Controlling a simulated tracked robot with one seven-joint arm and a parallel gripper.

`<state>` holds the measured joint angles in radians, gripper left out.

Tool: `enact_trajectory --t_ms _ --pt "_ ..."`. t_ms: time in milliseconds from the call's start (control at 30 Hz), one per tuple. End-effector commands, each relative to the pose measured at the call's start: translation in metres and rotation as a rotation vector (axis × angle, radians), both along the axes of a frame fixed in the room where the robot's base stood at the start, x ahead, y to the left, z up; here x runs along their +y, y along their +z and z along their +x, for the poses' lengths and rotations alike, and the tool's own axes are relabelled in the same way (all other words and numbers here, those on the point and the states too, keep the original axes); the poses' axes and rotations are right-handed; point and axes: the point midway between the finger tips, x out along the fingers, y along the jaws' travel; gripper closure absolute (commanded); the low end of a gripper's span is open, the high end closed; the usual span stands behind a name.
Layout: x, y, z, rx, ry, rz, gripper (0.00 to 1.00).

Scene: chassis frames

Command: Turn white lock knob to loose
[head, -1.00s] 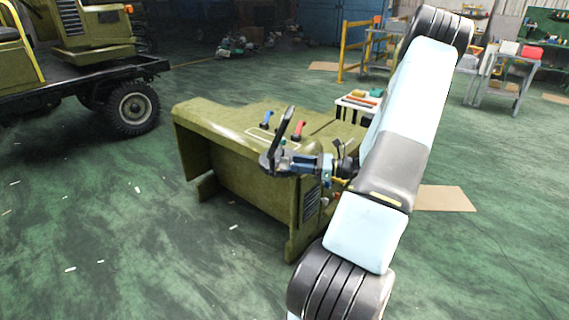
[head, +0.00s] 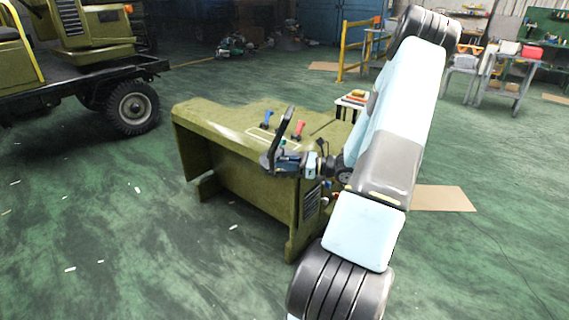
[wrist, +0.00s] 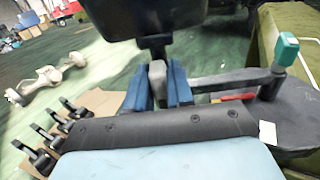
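The white lock knob (wrist: 157,80) shows pale grey in the wrist view, below a dark bracket. My gripper (wrist: 160,88) has its two blue fingers on either side of it, with no clear gap, so it looks shut on the knob. In the head view my gripper (head: 290,163) is at the black steering wheel (head: 277,140) of the olive console (head: 220,125). The knob cannot be made out there. In the wrist view a dark lever with a green-topped handle (wrist: 286,52) lies just right of the fingers.
Red and blue levers (head: 298,130) stand on the console top. In the wrist view several black levers (wrist: 50,135) are at lower left, and a large dark panel (wrist: 140,15) hangs close above the fingers. A truck (head: 100,75) stands at far left.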

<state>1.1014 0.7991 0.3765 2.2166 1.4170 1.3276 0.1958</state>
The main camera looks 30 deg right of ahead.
Motion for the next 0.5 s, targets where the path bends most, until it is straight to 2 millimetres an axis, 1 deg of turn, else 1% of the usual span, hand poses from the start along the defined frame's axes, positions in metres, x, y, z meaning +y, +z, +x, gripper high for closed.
enact_trajectory --t_ms 33,200,500 --pt "-0.0001 0.0 0.0001 0.0 0.0 0.0 0.84" --pt "0.0 0.0 0.0001 0.0 0.0 0.0 1.0" --pt "0.0002 0.0 0.0002 -0.012 0.0 -0.011 1.0"
